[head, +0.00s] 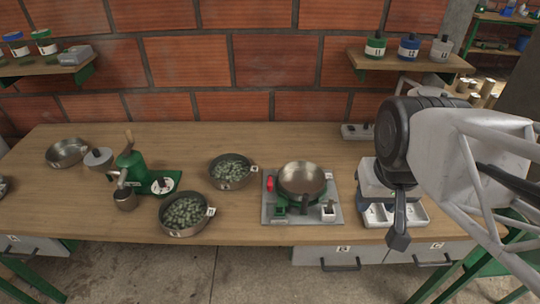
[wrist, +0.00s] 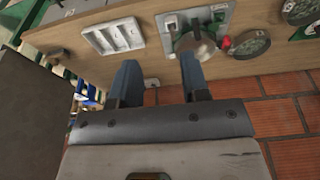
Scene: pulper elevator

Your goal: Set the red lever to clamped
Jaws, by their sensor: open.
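The red lever (head: 270,183) is a small red handle at the left edge of a grey plate (head: 268,212) on the workbench. A round metal pan (head: 302,177) sits on the plate beside it, over a green part. My gripper (head: 398,240) is to the right of the plate, above the bench's front right part, apart from the lever. Its two fingers are spread and empty in the wrist view (wrist: 160,78). The lever's exact setting is too small to tell.
A white tray (head: 412,215) with compartments lies near my gripper. Two pans of green beans (head: 232,171) (head: 184,215) and a green hand-cranked machine (head: 130,165) stand to the left. A brick wall is behind.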

